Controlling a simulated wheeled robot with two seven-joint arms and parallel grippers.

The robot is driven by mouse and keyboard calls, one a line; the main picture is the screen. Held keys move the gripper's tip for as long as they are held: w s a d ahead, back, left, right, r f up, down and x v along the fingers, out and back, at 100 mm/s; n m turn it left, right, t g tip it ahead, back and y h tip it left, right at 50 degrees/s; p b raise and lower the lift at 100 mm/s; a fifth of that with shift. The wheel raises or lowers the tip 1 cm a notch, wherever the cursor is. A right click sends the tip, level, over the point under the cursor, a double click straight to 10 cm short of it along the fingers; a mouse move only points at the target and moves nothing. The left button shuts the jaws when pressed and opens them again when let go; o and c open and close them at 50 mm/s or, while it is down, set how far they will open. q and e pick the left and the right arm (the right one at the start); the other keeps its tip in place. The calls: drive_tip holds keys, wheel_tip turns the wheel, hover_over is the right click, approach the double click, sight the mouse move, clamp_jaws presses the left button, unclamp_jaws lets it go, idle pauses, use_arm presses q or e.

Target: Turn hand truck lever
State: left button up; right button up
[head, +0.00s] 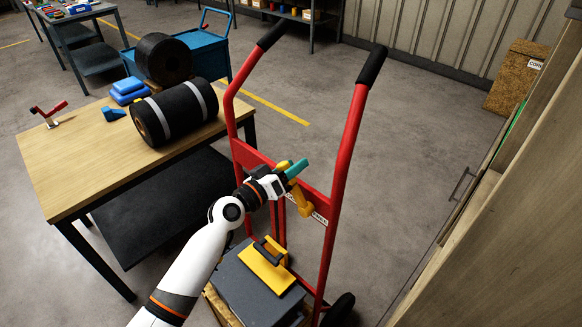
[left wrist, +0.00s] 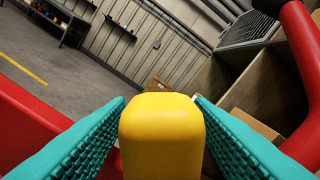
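A red hand truck (head: 341,165) stands upright beside the table, with a yellow lever (head: 304,206) on its crossbar. My left gripper (head: 297,168) reaches in from the left at the crossbar. In the left wrist view, the lever's yellow end (left wrist: 162,135) sits between the two teal fingers (left wrist: 160,110), which border it on both sides. They look shut on it, though the contact faces are hidden. My right gripper is not in view.
A dark block with a yellow handle (head: 266,266) rests low on the truck. A wooden table (head: 75,160) with a black roll (head: 175,112) stands left. A wooden cabinet (head: 520,220) is at right. Open floor lies behind the truck.

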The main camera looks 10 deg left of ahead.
use_arm(q)
drive_tip(key=shift+s+a+f, duration=0.1)
drive_tip(key=shift+s+a, duration=0.15)
drive_tip(key=shift+s, duration=0.1)
drive_tip(key=b+v, duration=0.3)
drive_tip(key=v, duration=0.8)
drive_tip(key=shift+c, duration=0.6)
